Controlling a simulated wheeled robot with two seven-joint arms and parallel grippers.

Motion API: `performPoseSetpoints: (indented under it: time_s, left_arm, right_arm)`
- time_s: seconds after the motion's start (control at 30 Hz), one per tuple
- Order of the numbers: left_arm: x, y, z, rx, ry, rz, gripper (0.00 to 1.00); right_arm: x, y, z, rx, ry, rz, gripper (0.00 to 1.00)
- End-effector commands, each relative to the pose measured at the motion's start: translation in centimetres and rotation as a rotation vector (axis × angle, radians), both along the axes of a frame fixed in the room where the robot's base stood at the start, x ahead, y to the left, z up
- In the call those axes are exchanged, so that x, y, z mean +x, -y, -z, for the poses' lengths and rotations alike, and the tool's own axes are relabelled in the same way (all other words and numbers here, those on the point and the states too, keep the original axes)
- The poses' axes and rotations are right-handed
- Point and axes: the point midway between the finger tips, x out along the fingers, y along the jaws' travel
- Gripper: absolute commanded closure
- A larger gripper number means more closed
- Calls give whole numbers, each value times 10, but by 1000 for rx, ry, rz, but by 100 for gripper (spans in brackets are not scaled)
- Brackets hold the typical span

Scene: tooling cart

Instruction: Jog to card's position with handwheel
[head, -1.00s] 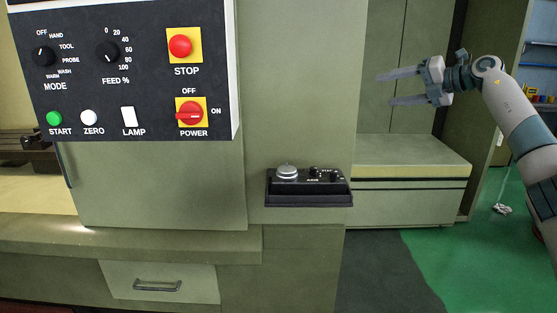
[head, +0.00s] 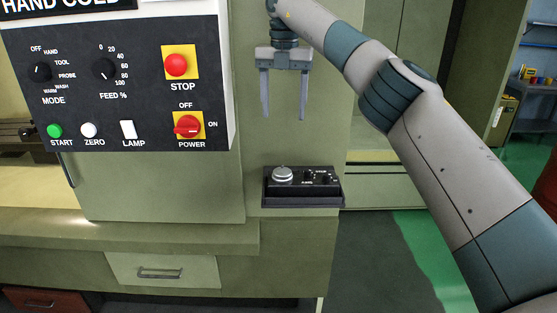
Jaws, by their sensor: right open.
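The handwheel (head: 283,174) is a round silver knob on the left of a small black pendant box (head: 316,188). Small black knobs sit to its right, and the box rests on a dark holder on the machine's front. My right gripper (head: 284,117) hangs above the handwheel with its two grey fingers pointing down. It is open and empty, clearly apart from the wheel. No card shows in this view. My left gripper is not in view.
The control panel (head: 140,138) is left of my right gripper, with a red STOP button (head: 176,65), a red POWER switch (head: 188,126) and a green START button (head: 55,131). A drawer (head: 160,272) is below. Open floor (head: 370,260) lies right of the machine.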

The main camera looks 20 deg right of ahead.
Motion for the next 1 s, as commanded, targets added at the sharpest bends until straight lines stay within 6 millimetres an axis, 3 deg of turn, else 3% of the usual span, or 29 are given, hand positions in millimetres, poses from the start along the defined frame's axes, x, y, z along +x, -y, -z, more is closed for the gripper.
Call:
performPoseSetpoints:
  time_s: [0.57, 0.77, 1.0]
  left_arm:
    - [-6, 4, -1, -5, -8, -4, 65]
    - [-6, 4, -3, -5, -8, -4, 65]
    - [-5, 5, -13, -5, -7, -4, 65]
  right_arm:
    - [-1, -1, 6, -9, -7, 4, 38]
    - [-1, -1, 25, -10, -9, 2, 38]
    - [-2, -1, 62, -9, -9, 2, 38]
